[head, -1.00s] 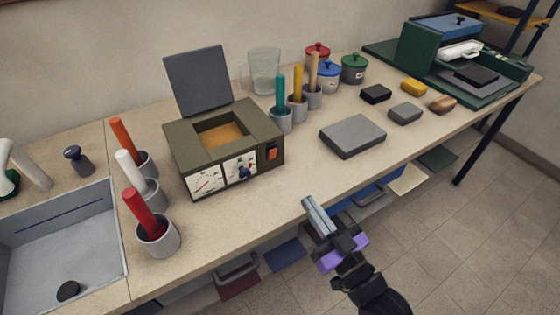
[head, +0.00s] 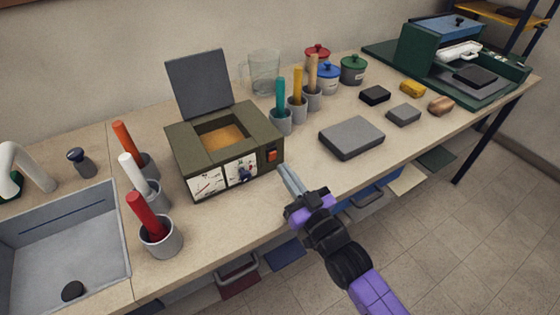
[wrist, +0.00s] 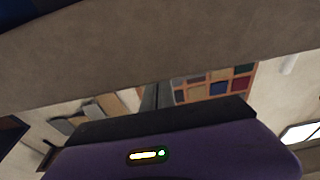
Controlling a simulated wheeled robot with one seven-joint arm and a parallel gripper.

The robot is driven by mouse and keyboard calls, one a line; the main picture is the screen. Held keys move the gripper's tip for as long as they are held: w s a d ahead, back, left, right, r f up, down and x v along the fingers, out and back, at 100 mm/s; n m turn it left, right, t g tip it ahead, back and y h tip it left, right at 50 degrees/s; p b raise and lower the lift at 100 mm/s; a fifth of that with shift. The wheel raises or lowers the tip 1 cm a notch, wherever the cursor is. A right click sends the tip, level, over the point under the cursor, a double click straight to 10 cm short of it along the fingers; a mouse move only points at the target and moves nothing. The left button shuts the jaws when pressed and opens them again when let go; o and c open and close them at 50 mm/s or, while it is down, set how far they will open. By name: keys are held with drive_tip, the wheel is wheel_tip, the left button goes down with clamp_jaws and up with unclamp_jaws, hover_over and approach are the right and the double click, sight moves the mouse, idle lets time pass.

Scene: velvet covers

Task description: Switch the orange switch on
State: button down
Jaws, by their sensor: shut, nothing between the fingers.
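The orange switch (head: 272,155) is a small orange-red rocker in a dark frame on the front right of the olive-green box (head: 225,150). The box stands on the counter with its grey lid raised. Whether the switch is on or off is too small to tell. My gripper (head: 286,171) is shut and empty. In the head view its fingertips appear just below and to the right of the switch, apart from it, near the counter's front edge. In the wrist view the shut fingers (wrist: 157,97) show at the middle, and neither the switch nor the box can be made out.
A dark knob (head: 245,173) and dials are on the box's front. A grey slab (head: 351,137) lies to the right. Cups with coloured handles stand left of and behind the box. A sink (head: 60,240) is at the left. Counter between box and slab is clear.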

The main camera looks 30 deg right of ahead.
sight(273, 155)
drive_tip(key=shift+w+r, duration=0.15)
drive_tip(key=shift+w, duration=0.65)
drive_tip(key=shift+w+r, duration=0.1)
drive_tip(key=shift+w, duration=0.7)
drive_tip(key=shift+p, duration=0.35)
